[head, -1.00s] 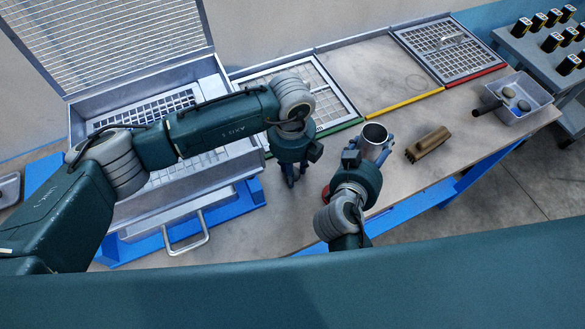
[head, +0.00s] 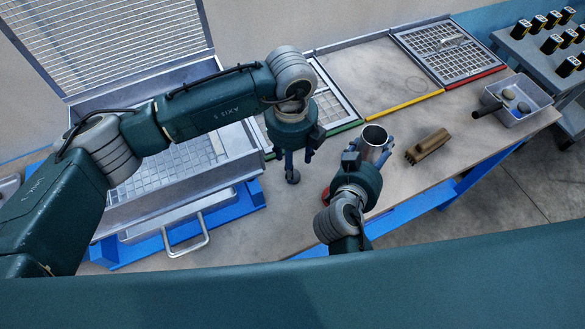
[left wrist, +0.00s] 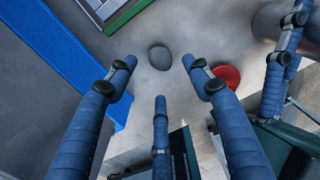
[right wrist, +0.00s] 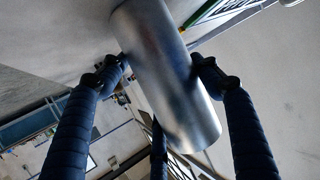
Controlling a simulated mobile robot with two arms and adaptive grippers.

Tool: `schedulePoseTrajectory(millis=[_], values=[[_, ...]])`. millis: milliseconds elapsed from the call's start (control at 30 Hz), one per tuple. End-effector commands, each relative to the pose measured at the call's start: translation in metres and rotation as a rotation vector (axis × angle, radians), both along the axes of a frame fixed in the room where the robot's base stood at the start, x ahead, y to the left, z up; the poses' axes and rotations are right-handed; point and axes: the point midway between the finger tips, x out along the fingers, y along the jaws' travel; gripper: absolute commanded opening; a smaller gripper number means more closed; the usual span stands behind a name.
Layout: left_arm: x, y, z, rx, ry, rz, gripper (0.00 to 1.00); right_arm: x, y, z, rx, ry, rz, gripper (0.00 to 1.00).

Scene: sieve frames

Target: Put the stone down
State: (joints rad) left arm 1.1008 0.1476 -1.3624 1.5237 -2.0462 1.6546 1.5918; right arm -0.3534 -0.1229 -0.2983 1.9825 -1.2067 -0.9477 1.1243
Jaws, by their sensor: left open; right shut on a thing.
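The stone (left wrist: 160,57) is a smooth grey lump on the table top. It lies beyond the spread fingertips of my left gripper (left wrist: 158,75), which is open and apart from it. In the head view the stone (head: 293,177) shows on the table just below my left gripper (head: 297,158). My right gripper (head: 372,150) is shut around a metal cup (head: 374,136); in the right wrist view the fingers (right wrist: 158,65) press on both sides of the cup (right wrist: 165,75).
A red disc (left wrist: 226,76) lies on the table near the stone. A brown brush (head: 428,146) lies right of the cup. Framed sieves (head: 450,48) and a blue-based metal box (head: 160,170) stand along the back and left.

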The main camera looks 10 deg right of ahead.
Motion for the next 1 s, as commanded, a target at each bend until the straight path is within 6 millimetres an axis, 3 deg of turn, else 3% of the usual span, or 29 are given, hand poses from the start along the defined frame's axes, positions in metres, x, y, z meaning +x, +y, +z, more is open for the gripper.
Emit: schedulePoseTrajectory(millis=[200, 467, 567, 800, 1000], values=[[0.0, 0.001, 0.043, -0.001, -0.003, -0.001, 0.51, -0.001, 0.0, -0.002, 0.003, 0.004, 0.0, 0.06], [-0.001, -0.002, 0.058, 0.011, 0.008, 0.044, 0.52, -0.001, 0.0, -0.002, 0.003, 0.004, -0.001, 0.06], [0.0, -0.001, 0.053, 0.014, 0.008, 0.051, 0.52, -0.001, 0.0, -0.002, 0.003, 0.004, 0.0, 0.06], [-0.001, -0.001, 0.012, 0.015, 0.01, 0.051, 0.52, -0.001, 0.0, -0.002, 0.003, 0.004, -0.001, 0.06], [0.0, -0.001, -0.008, 0.014, 0.008, 0.049, 0.52, -0.001, 0.0, -0.002, 0.003, 0.004, -0.001, 0.06]])
